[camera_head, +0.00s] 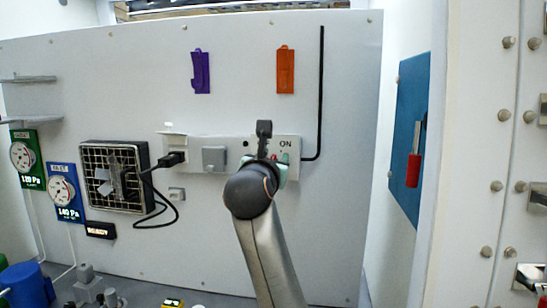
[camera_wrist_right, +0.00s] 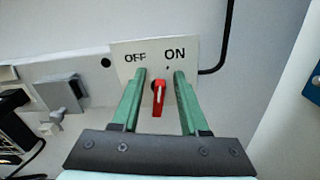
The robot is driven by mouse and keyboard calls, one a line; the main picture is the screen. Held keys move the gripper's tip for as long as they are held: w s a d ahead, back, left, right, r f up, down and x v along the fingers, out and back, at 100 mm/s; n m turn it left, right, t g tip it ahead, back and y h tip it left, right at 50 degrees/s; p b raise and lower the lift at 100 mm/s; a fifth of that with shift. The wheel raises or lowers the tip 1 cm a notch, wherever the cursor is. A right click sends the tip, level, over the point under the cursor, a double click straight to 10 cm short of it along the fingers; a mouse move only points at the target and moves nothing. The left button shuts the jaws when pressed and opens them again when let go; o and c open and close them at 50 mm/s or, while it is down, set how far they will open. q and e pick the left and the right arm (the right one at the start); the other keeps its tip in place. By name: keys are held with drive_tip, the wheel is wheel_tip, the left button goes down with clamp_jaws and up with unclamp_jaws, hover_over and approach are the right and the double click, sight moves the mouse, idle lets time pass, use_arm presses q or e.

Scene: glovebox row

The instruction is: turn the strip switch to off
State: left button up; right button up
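The strip switch is a red knob (camera_wrist_right: 158,97) on a white plate marked OFF at left and ON at right. In the right wrist view its red grip points mostly downward, with a white mark near its top. My right gripper (camera_wrist_right: 159,76) is open, with one green finger on each side of the knob and a gap on both sides. In the head view the right gripper (camera_head: 270,170) is in front of the white power strip (camera_head: 226,143), and my wrist hides much of the plate; a bit of red shows there. My left gripper is in neither view.
A black plug (camera_head: 172,159) and a grey socket cover (camera_head: 213,158) are on the strip left of the switch. A black cable (camera_head: 321,90) runs up at right. A caged fan (camera_head: 114,175) and gauges are further left. Purple and orange holders hang above.

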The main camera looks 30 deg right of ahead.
clamp_jaws()
idle(0.4)
drive_tip(key=shift+w+a+r+n+p, duration=0.1)
drive_tip(key=shift+a+n+p, duration=0.05)
drive_tip(key=shift+n+p, duration=0.55)
drive_tip(key=shift+n, duration=0.4)
drive_tip(key=shift+o, duration=0.3)
unclamp_jaws()
